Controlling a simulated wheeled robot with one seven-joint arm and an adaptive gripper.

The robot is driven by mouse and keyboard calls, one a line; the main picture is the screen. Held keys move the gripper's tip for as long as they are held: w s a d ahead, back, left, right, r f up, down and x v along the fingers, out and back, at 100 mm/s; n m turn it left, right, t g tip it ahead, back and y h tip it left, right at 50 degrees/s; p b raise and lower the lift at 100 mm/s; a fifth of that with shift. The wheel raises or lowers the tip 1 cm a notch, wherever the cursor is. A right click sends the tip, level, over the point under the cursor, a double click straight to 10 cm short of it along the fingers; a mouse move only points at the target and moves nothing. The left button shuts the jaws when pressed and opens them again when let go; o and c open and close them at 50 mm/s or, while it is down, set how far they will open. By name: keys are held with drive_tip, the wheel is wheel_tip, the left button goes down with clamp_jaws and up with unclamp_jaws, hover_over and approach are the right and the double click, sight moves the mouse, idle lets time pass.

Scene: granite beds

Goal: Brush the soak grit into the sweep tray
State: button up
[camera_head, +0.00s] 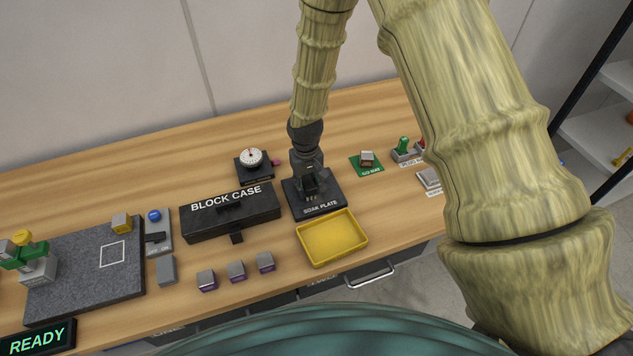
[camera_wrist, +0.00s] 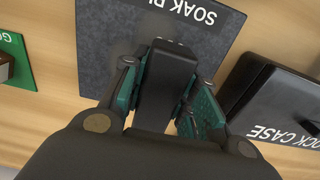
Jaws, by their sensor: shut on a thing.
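The dark soak plate (camera_head: 327,201) lies on the wooden bench; it also shows in the wrist view (camera_wrist: 110,40), with part of its label hidden. My gripper (camera_head: 309,184) is low over the plate. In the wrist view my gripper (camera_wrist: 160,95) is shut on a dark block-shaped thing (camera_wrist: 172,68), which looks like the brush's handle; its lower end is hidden. A few pale specks show at the plate by the held thing, too small to tell whether they are grit. A yellow tray (camera_head: 332,237), likely the sweep tray, sits empty-looking just in front of the plate.
The black block case (camera_head: 230,213) stands close left of the plate. A dial (camera_head: 251,158) is behind it. A green mat (camera_head: 366,163) with a small block lies to the right. Several grey-and-purple blocks (camera_head: 236,271) stand left of the tray. A grey granite slab (camera_head: 85,275) is far left.

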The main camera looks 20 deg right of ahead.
drive_tip(key=shift+s+a+f, duration=0.2)
drive_tip(key=shift+a+f, duration=0.05)
drive_tip(key=shift+a, duration=0.3)
drive_tip(key=shift+d, duration=0.1)
drive_tip(key=shift+w+d+r+p, duration=0.1)
drive_tip(key=shift+w+d+p, duration=0.05)
drive_tip(key=shift+d, duration=1.15)
drive_tip(key=shift+w+d+r+p, duration=0.1)
drive_tip(key=shift+d+p, duration=0.05)
drive_tip(key=shift+d, duration=1.1)
drive_tip(key=shift+a+r, duration=0.2)
drive_tip(key=shift+a, duration=2.4)
drive_tip(key=shift+r, duration=0.15)
drive_tip(key=shift+r+p, duration=0.7)
drive_tip(key=shift+r, duration=0.05)
drive_tip(key=shift+d, duration=0.1)
